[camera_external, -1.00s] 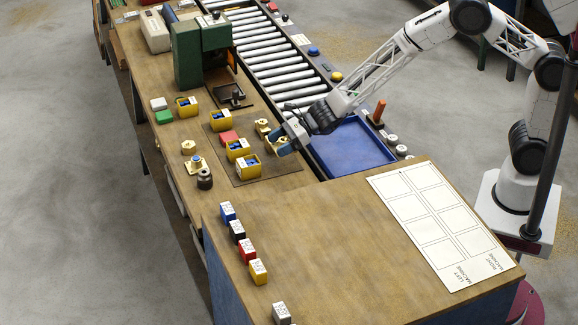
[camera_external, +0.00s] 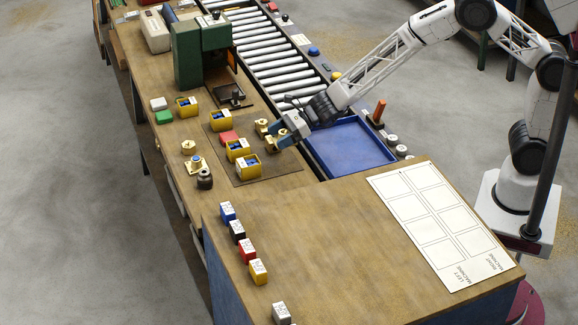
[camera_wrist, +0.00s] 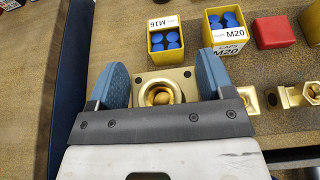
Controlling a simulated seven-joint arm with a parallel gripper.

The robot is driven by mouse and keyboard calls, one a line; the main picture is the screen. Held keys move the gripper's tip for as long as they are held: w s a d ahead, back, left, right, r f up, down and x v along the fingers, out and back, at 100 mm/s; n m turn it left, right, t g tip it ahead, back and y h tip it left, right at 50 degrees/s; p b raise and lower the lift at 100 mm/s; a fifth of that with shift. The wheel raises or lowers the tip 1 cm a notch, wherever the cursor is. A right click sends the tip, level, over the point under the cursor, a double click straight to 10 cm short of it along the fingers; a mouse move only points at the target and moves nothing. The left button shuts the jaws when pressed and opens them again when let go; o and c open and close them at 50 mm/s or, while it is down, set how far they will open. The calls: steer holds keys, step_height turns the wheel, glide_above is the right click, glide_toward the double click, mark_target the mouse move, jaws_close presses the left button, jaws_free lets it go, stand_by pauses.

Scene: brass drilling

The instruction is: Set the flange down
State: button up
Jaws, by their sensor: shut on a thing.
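The flange is a square brass plate with a round raised hub and a central bore; it shows in the wrist view (camera_wrist: 178,80). My gripper (camera_wrist: 163,76) is shut on it, with one blue finger at its left and one at its right. In the external view my gripper (camera_external: 283,136) is low over the far right part of the brown mat (camera_external: 282,166). The gripper partly hides the brass there. I cannot tell whether the flange touches the mat.
Yellow boxes labelled M16 (camera_wrist: 164,38) and M20 (camera_wrist: 228,35) with blue caps stand close beyond the flange. A red block (camera_wrist: 272,30) is right of them. Other brass parts (camera_wrist: 290,96) lie to the right. A blue tray (camera_external: 350,148) is beside the mat.

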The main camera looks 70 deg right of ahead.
steer(key=shift+a+r, duration=0.1)
steer(key=shift+a, duration=0.05)
steer(key=s+a+r+n+g+y, duration=0.1)
steer(key=s+a+n+g, duration=0.2)
steer(key=s+a, duration=0.5)
steer(key=s+a+r+n+g+y, duration=0.1)
steer(key=s+a+n+g, duration=0.2)
steer(key=s+a, duration=0.5)
steer(key=s+a+r+n+g+y, duration=0.1)
steer(key=s+a+n+g, duration=0.2)
steer(key=s+a, duration=0.4)
steer(key=shift+s+a+g+y, duration=0.15)
steer(key=shift+s+a+y, duration=0.05)
steer(key=shift+s, duration=0.6)
steer(key=shift+s+a+g+y, duration=0.15)
steer(key=shift+s+a+y, duration=0.05)
steer(key=shift+s, duration=0.6)
steer(key=shift+w, duration=0.1)
glide_above(276, 228)
steer(key=shift+f, duration=0.75)
steer(key=shift+f, duration=0.15)
steer(key=shift+f, duration=1.65)
steer(key=shift+f, duration=0.1)
